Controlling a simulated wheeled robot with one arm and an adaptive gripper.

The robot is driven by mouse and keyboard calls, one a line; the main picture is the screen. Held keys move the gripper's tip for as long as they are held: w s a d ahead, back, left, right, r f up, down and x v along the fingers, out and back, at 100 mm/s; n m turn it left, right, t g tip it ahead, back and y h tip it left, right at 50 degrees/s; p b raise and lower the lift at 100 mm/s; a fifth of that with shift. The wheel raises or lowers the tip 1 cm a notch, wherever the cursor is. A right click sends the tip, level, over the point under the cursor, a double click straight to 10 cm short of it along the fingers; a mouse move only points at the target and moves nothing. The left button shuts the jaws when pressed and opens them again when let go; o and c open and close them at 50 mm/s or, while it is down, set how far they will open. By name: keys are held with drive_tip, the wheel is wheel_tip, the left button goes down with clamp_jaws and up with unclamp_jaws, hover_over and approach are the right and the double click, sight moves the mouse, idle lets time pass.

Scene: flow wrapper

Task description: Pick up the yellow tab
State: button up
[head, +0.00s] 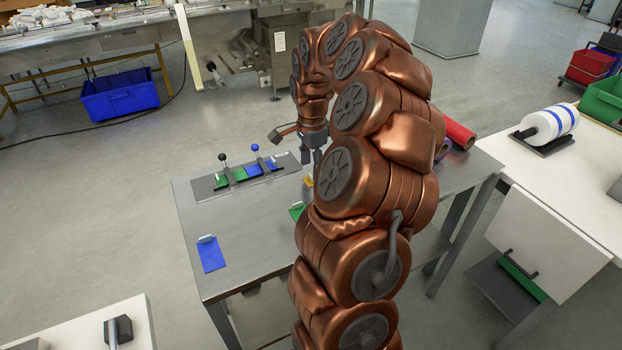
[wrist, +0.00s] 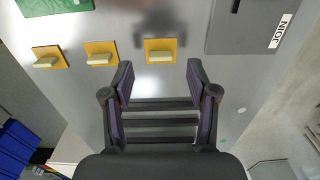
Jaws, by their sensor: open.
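Three yellow tabs lie on the grey metal table (head: 232,271) in the wrist view: a left one (wrist: 58,52), a middle one (wrist: 106,47) and a right one (wrist: 168,44). Each is a yellow square with a pale raised grip block. In the head view a bit of yellow tab (head: 308,181) shows below my gripper (head: 311,157); my arm hides the rest. In the wrist view my gripper (wrist: 160,76) is open and empty. The right tab lies just ahead of the gap between its fingertips, apart from them.
A grey plate labelled JOIN (wrist: 240,38) lies right of the tabs, a green piece (wrist: 45,4) at upper left. In the head view, a lever fixture (head: 208,189) stands at the table's back, a blue tab (head: 210,255) at left, and red rolls (head: 459,133) at back right.

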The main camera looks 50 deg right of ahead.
sight(311, 178)
drive_tip(key=shift+f, duration=1.45)
drive_tip(key=shift+a, duration=0.1)
drive_tip(key=c, duration=0.8)
